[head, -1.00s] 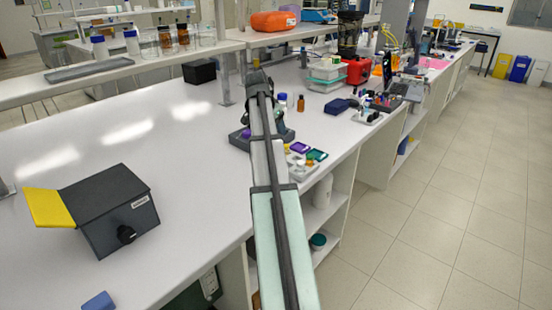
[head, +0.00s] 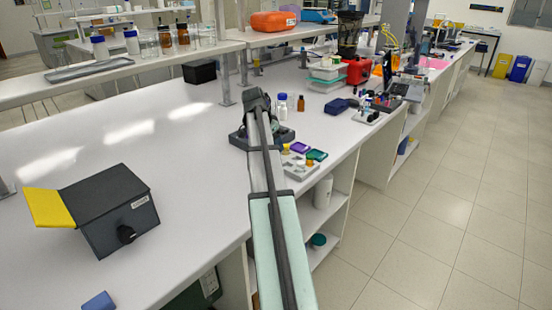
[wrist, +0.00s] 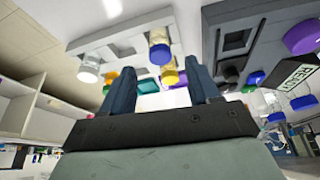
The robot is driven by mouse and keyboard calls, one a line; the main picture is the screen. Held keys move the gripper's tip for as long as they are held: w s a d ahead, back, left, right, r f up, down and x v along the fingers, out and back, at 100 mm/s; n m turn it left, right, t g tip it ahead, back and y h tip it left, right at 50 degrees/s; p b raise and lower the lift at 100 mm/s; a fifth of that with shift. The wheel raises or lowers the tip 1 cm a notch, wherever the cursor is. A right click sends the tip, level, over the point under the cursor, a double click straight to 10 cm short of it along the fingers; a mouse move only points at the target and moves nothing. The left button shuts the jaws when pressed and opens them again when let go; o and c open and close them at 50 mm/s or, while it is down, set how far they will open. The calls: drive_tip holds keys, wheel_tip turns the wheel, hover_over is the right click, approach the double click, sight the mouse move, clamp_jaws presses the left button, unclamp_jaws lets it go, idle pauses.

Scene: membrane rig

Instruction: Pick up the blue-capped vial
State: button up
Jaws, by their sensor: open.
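In the wrist view the blue-capped vial (wrist: 160,48) stands in a pale grey rack (wrist: 115,42), its blue cap towards the camera. It lies beyond and between my two dark fingers, apart from them. My gripper (wrist: 161,80) is open with nothing between its fingers. In the head view the rack (head: 299,170) shows beside my arm near the bench's front edge; my fingers and the blue-capped vial cannot be made out there.
A dark rig (head: 238,140) stands left of the rack, partly behind my arm; its purple part (wrist: 302,38) shows in the wrist view. A blue-capped bottle (head: 282,106) and an amber bottle (head: 300,104) stand farther back.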

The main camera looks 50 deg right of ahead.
drive_tip(key=shift+x, duration=2.65)
drive_tip(key=shift+w+a, duration=0.1)
drive_tip(key=shift+a, duration=0.1)
drive_tip(key=shift+c, duration=0.2)
drive_tip(key=c, duration=1.1)
